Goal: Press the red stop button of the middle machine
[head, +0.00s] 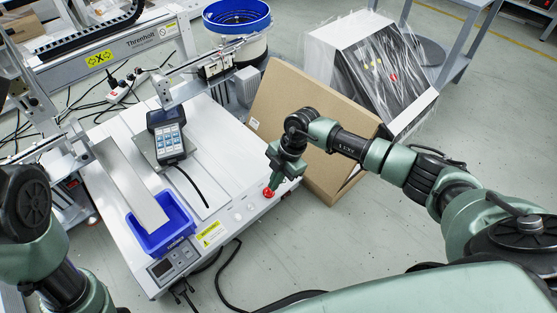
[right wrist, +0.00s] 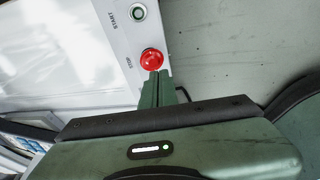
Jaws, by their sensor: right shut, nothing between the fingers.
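The red stop button (head: 268,192) is on the front right corner of the white middle machine (head: 226,187). In the right wrist view the red button (right wrist: 151,58) shows by the word STOP. My right gripper (head: 271,186) is shut and empty, pointing down at the button. In the right wrist view its closed fingertips (right wrist: 158,73) overlap the button's near edge; I cannot tell if they touch it. My left arm shows at the left edge, but its gripper is out of view.
A blue bin (head: 163,240) and a handheld pendant (head: 169,141) are on the machine. A cardboard sheet (head: 300,110) leans close behind my right gripper. Cables lie on the floor in front.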

